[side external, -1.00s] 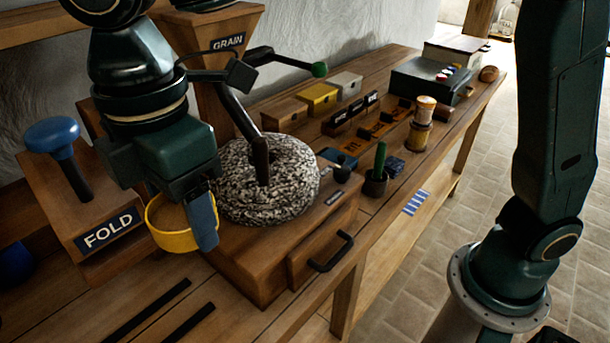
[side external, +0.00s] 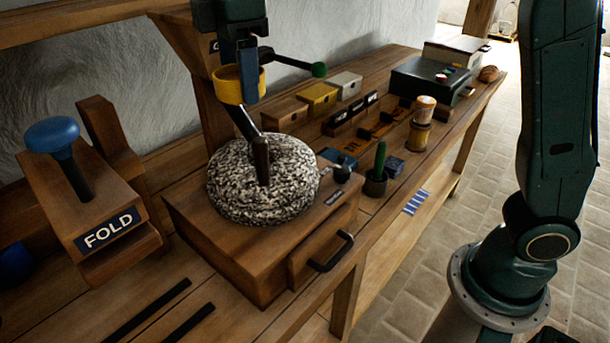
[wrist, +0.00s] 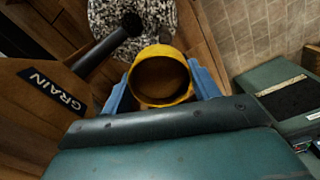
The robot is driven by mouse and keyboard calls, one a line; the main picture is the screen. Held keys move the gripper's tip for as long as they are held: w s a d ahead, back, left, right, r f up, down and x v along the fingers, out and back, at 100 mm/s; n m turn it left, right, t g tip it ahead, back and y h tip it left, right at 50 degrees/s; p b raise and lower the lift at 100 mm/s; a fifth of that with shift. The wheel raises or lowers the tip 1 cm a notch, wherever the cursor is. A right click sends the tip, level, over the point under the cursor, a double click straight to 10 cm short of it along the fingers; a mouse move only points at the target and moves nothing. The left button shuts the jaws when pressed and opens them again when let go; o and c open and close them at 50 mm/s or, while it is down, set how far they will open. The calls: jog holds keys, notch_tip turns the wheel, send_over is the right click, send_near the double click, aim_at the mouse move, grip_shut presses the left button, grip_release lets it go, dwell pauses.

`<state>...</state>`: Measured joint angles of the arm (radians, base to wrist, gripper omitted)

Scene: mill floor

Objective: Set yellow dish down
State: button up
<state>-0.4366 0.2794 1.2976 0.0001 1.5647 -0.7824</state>
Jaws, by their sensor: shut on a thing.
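The yellow dish (side external: 229,86) is a round cup with a brown inside. My gripper (side external: 246,66) is shut on it and holds it in the air, in front of the grain hopper and above the back of the speckled millstone (side external: 250,180). In the wrist view the dish (wrist: 160,77) sits between the two blue fingers of my gripper (wrist: 162,84). The dish's inside looks brown, and I cannot tell whether it holds anything.
The grain hopper (wrist: 45,105) is at left in the wrist view. The FOLD press (side external: 95,200) stands left. Small boxes (side external: 318,97) line the bench behind.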

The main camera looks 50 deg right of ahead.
jog(key=w+d+m, duration=0.3)
jog(key=d+m, duration=0.2)
jog(key=d, duration=0.7)
jog(key=w+d+m, duration=0.2)
jog(key=d+m, duration=0.3)
jog(key=d, duration=0.8)
jog(key=w+d+f+m, duration=0.2)
jog(key=w+d+f, duration=0.1)
jog(key=w+f, duration=0.4)
jog(key=w+d+f+m, duration=0.2)
jog(key=w+d+f, duration=0.1)
jog(key=w+f, duration=0.4)
jog(key=shift+d+f, duration=0.25)
jog(key=shift+d, duration=0.15)
notch_tip(320, 180, down, 16)
jog(key=shift+r, duration=0.15)
jog(key=shift+f, duration=2.15)
jog(key=shift+f, duration=0.15)
